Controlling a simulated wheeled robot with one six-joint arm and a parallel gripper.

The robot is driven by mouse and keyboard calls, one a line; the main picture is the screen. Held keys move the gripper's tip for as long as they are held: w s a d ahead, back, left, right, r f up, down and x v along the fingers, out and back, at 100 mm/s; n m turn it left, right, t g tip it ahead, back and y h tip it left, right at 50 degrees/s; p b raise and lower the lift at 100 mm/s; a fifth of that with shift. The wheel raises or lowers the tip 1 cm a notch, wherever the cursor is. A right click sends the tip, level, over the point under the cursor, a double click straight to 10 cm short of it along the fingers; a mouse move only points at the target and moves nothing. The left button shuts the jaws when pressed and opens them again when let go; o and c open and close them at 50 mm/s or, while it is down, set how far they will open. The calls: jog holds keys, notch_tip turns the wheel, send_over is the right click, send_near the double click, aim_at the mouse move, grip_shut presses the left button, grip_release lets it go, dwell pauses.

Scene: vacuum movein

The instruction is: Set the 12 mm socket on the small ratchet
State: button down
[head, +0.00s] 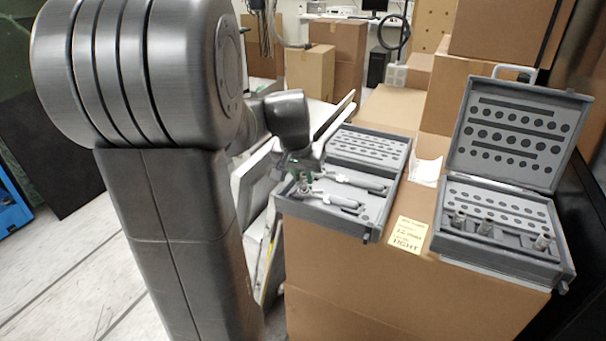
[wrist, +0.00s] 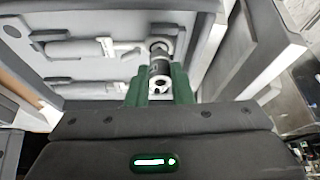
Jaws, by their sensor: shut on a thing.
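My gripper (wrist: 160,84) has green fingers shut on a small metal socket (wrist: 160,70) with a dark band. Its size marking is not readable. The socket is at the head of one ratchet (wrist: 100,48), in the upper part of the wrist view. I cannot tell whether it is seated on the drive or only touching. A second ratchet (wrist: 95,92) lies beside it, left of the fingers. In the head view my gripper (head: 303,183) is low over the left end of the open left case (head: 373,233), where both ratchets (head: 342,202) (head: 360,181) lie with handles pointing right.
A second open case (head: 500,255) on the right holds several upright sockets (head: 486,227) in front of a hole panel. A yellow note (head: 408,233) lies between the cases on the cardboard box (head: 400,290). More boxes (head: 490,105) stand behind.

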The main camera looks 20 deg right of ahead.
jog(key=shift+f+b, duration=0.45)
jog(key=shift+f, duration=0.15)
jog(key=c, duration=1.6)
grip_release()
jog(key=shift+o, duration=0.2)
jog(key=shift+r, duration=0.1)
jog(key=p+v, duration=0.7)
jog(key=v, duration=0.3)
jog(key=shift+r, duration=0.4)
jog(key=shift+s+a, duration=0.1)
